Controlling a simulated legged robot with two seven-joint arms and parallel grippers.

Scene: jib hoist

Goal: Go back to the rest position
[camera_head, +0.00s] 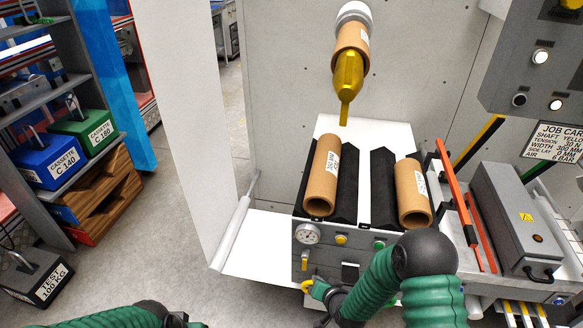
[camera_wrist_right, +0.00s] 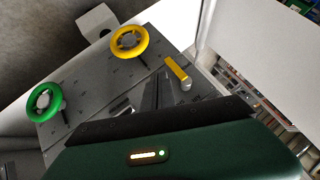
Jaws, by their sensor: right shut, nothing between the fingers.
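My right gripper (camera_wrist_right: 160,92) is shut and empty in the right wrist view, in front of the grey control panel. In the head view my right arm reaches in from the lower right, and its dark gripper end (camera_head: 328,292) is low at the panel's front. A yellow ring handwheel (camera_wrist_right: 129,42), a green ring handwheel (camera_wrist_right: 44,102) and a yellow lever (camera_wrist_right: 178,72) are near the fingers, apart from them as far as I can tell. Only part of my left arm shows at the bottom left of the head view; its gripper is not visible.
Two brown tubes (camera_head: 323,177) (camera_head: 411,190) lie on black cradles above the panel (camera_head: 337,262). A grey box (camera_head: 513,215) and orange bar (camera_head: 455,190) are at right. A shelf with cassettes (camera_head: 88,131) stands left; floor between is clear.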

